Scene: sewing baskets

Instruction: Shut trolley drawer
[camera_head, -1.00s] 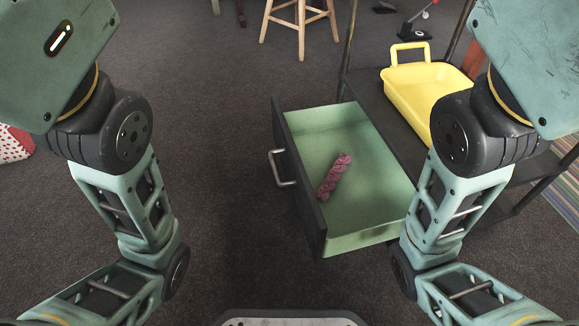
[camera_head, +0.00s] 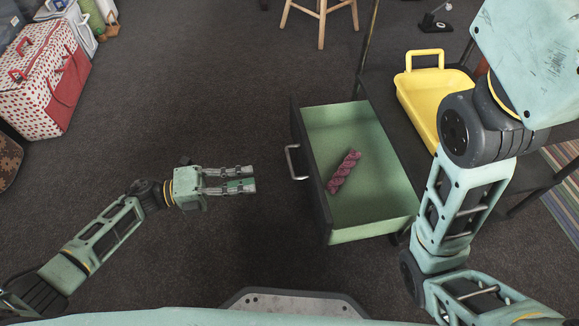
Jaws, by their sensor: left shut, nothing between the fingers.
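The trolley drawer (camera_head: 390,152) is pulled open, with a green inside, a dark front and a metal handle (camera_head: 293,162) on its left side. A pink-purple yarn skein (camera_head: 343,172) lies in it. The dark trolley (camera_head: 386,99) stands to the right, partly hidden by my right arm. My left gripper (camera_head: 254,179) is shut and empty, pointing right toward the drawer front. It is left of the handle and a little lower in the picture, with a gap between them. My right gripper is out of view.
A yellow tray (camera_head: 425,99) with a handle sits on the trolley. A wooden stool (camera_head: 322,20) stands at the back. A red-and-white dotted bag (camera_head: 40,80) is at the upper left. The dark carpet around my left arm is clear.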

